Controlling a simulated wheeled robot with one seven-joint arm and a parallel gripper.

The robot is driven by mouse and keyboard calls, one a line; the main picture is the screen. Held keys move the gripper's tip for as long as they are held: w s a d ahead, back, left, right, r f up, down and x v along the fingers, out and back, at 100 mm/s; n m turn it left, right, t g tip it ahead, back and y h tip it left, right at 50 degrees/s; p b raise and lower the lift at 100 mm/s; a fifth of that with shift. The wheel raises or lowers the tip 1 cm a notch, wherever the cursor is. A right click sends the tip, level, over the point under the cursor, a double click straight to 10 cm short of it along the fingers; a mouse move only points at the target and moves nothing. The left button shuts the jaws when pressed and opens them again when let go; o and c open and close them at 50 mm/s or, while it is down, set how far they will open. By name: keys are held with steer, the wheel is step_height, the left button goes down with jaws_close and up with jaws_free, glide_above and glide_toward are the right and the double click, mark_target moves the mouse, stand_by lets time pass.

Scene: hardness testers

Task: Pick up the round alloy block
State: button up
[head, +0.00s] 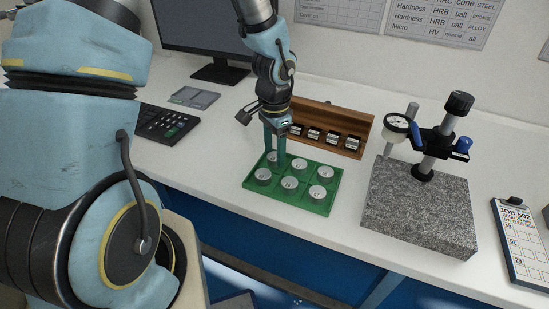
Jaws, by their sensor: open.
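Several round silver alloy blocks stand in a green tray (263,190) on the white bench. One is at the tray's front left (263,176), one at the front middle (290,183) and one at the front right (317,192). Others sit in the back row, including one at the back right (325,172). My gripper (275,157) points down over the tray's back left, with its fingers open. The fingers are low beside the back-left block (271,157) and partly cover it. I cannot tell whether they touch it.
A wooden rack (353,121) with several small dark-and-white blocks stands behind the tray. A granite stand (420,207) with a dial gauge (396,124) is to the right. A keyboard (163,125) and monitor (205,30) are at the left. A job sheet (524,243) lies far right.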

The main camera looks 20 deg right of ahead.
steer(key=shift+f, duration=0.35)
steer(key=shift+c, duration=0.3)
jaws_close()
